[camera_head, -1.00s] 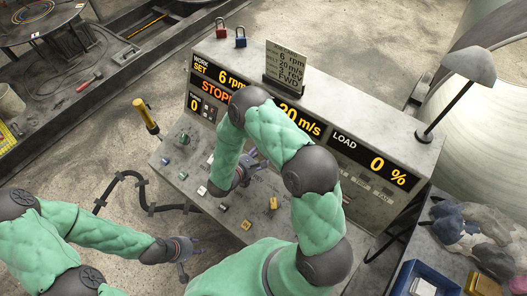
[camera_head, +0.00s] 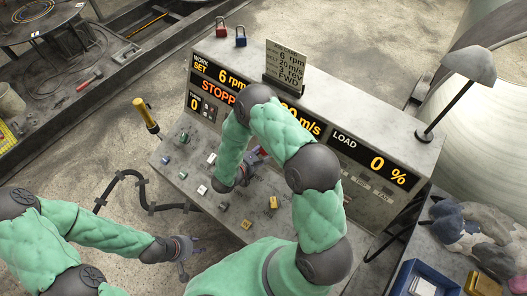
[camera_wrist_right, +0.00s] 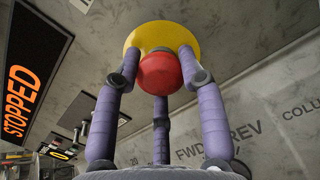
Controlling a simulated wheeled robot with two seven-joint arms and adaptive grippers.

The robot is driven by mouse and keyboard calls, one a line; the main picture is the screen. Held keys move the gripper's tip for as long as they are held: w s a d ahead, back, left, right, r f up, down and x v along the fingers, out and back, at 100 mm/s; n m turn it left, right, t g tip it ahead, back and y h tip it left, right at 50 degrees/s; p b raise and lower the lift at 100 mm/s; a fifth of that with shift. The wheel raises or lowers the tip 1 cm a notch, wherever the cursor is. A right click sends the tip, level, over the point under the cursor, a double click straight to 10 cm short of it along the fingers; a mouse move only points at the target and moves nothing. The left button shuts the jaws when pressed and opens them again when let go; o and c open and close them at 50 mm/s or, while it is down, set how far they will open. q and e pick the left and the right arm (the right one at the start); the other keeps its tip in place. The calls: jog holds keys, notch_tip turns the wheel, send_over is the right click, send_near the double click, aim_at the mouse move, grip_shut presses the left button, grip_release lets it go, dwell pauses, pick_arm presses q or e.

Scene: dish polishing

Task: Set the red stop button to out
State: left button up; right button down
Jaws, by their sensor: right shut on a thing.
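The red stop button (camera_wrist_right: 160,73) has a round red head in front of a yellow disc (camera_wrist_right: 162,40) on the grey panel. In the right wrist view the purple fingers of my right gripper (camera_wrist_right: 160,80) surround the red head, and the gripper is shut on it. Whether the button is in or out cannot be told. My left gripper (camera_head: 188,256) is open and empty, low beside the console's front left corner.
The console displays (camera_head: 217,93) read STOPPED in part, 6 rpm and 0 %. Several small switches and knobs, such as a yellow one (camera_head: 273,202), stand on the sloped panel. A yellow-handled thing (camera_head: 146,116) is at its left edge. A lamp (camera_head: 468,65) stands at right.

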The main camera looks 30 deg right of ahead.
jog(key=shift+s+a+r+b, duration=0.1)
jog(key=shift+s+a+b, duration=0.2)
jog(key=shift+a+b, duration=0.15)
jog(key=c, duration=0.9)
grip_release()
jog(key=shift+a, duration=0.1)
jog(key=shift+o, duration=0.9)
jog(key=shift+a+r, duration=0.1)
jog(key=shift+a+r, duration=0.15)
jog(key=shift+a, duration=0.15)
jog(key=v, duration=1.1)
jog(key=shift+s, duration=0.2)
